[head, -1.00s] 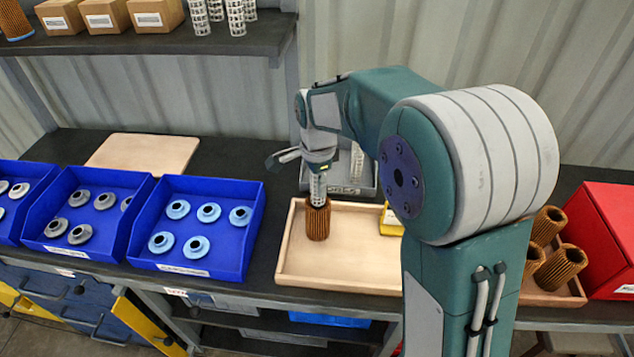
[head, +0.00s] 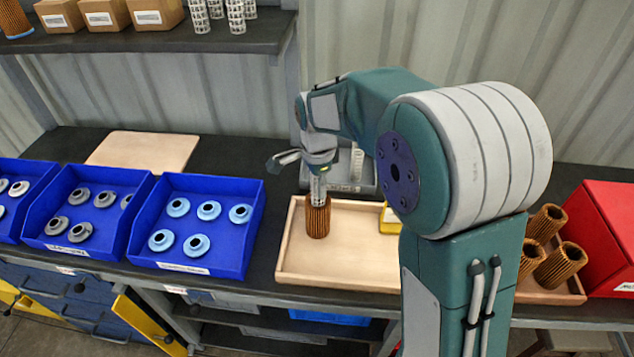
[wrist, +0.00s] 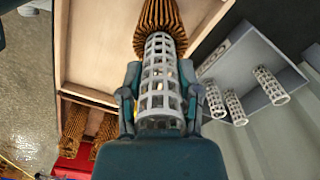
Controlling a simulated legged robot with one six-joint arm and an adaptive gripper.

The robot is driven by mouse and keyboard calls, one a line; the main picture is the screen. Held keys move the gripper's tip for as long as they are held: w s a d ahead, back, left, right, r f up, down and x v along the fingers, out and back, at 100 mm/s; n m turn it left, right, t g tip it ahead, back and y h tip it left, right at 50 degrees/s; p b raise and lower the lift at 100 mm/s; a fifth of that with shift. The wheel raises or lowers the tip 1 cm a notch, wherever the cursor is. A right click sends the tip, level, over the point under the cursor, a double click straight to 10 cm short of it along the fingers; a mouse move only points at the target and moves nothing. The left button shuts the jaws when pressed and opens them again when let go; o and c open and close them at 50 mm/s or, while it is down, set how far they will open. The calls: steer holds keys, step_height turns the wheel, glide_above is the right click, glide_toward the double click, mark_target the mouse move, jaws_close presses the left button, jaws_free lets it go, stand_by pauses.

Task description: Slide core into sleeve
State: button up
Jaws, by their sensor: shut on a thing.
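A white perforated core (wrist: 160,75) is held in my gripper (wrist: 160,108), with a finger on each side of it in the wrist view. In the head view my gripper (head: 318,166) is above the wooden tray and the core (head: 319,190) points down. The brown pleated sleeve (head: 317,219) stands upright in the tray's left part, directly under the core. In the wrist view the core's far end meets the sleeve (wrist: 160,22). The core's lower end appears to be inside the sleeve's opening, but how deep is hidden.
The wooden tray (head: 350,272) also bears a yellow item (head: 391,221). A grey bin (wrist: 240,60) with several cores lies behind it. Blue bins (head: 225,258) of end caps stand left. More pleated sleeves (head: 560,264) and a red box (head: 608,240) are at right.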

steer(key=shift+f, duration=1.75)
stand_by(1.0)
steer(key=o, duration=0.9)
steer(key=shift+o, duration=0.2)
step_height(320, 180, up, 11)
steer(key=shift+w+r, duration=0.1)
steer(key=shift+r, duration=0.35)
